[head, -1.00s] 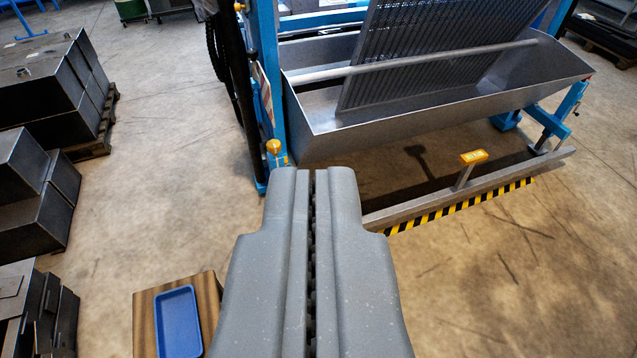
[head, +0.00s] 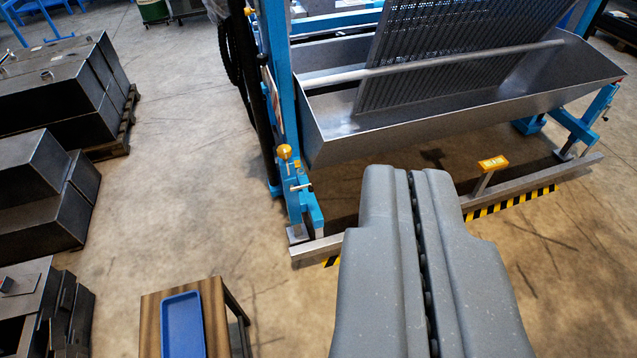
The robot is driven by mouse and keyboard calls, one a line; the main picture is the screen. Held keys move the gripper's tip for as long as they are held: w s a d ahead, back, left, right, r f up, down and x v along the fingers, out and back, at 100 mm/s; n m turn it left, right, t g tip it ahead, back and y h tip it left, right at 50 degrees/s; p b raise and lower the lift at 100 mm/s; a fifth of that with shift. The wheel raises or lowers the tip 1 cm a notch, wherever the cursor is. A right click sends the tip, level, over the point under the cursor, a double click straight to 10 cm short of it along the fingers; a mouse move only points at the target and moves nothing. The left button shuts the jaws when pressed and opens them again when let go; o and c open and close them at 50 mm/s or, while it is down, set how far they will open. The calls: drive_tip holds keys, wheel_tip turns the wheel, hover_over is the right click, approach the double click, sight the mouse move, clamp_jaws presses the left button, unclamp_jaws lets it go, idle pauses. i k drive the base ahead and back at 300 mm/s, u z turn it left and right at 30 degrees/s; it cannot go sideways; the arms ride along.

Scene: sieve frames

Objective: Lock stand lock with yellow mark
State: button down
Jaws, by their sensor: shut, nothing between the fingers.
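The blue stand (head: 283,95) rises left of the grey metal trough. A round yellow-orange knob (head: 285,152) sits low on its post, above a small silver handle (head: 301,187). A yellow-orange pedal (head: 493,163) with unreadable lettering stands on a short grey stem from the front bar (head: 583,164). I cannot tell from the picture which yellow part marks the lock, or whether it is locked. My gripper (head: 407,172) is shut and empty. In the picture it lies between the knob and the pedal, touching neither, and hides part of the front bar.
The grey trough (head: 400,137) holds a slanted perforated sieve frame (head: 440,55). Black-yellow striping (head: 512,201) runs along the front bar. Dark metal blocks (head: 60,95) stand at left. A blue tray (head: 183,325) lies on a small wooden table (head: 150,310). Floor between is clear.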

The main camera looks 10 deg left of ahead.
sight(292, 187)
drive_tip(key=u, duration=0.1)
drive_tip(key=i, duration=0.9)
drive_tip(key=z, duration=1.75)
drive_tip(key=i, duration=0.95)
drive_tip(key=u, duration=2.55)
